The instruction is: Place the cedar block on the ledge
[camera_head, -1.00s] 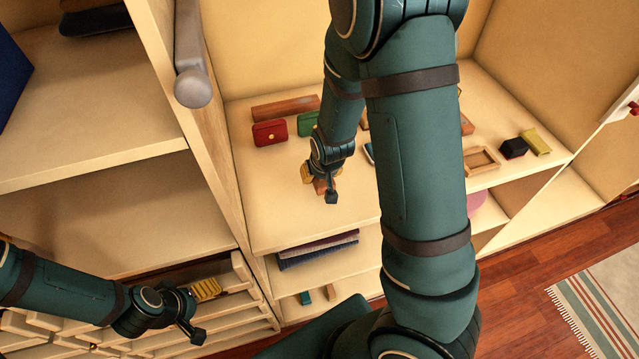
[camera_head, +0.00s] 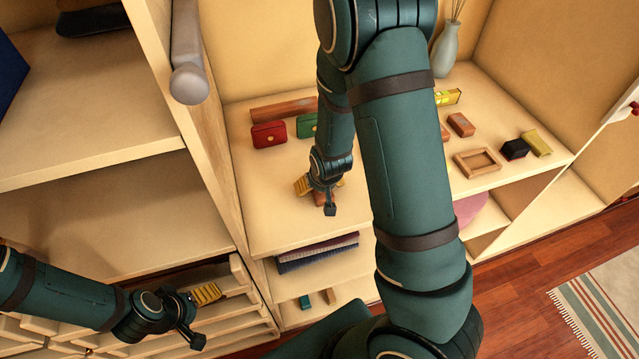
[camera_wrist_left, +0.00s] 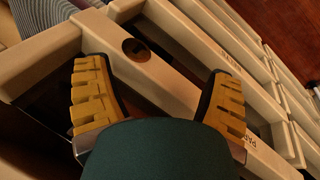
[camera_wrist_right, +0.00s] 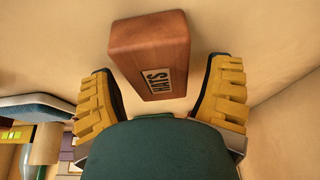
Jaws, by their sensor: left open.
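A reddish-brown block marked HATS (camera_wrist_right: 152,58), which I take for the cedar block, lies on the pale shelf. In the head view it shows only partly (camera_head: 319,198), under my right gripper (camera_head: 320,190). In the right wrist view its labelled end lies between and just beyond the two yellow fingers, with a gap on both sides. The right gripper is open and empty. My left gripper (camera_wrist_left: 158,80) is open and empty at the slatted pale drawers or dividers (camera_wrist_left: 190,30), low on the left. I cannot tell which surface is the ledge.
The shelf (camera_head: 275,205) also holds a red box (camera_head: 269,134), a green box (camera_head: 307,125), a long brown block (camera_head: 283,109), a small wooden tray (camera_head: 458,165), a black box (camera_head: 515,149) and a vase (camera_head: 445,50). Folded cloths (camera_head: 318,252) lie below. A rail end (camera_head: 189,84) juts out left.

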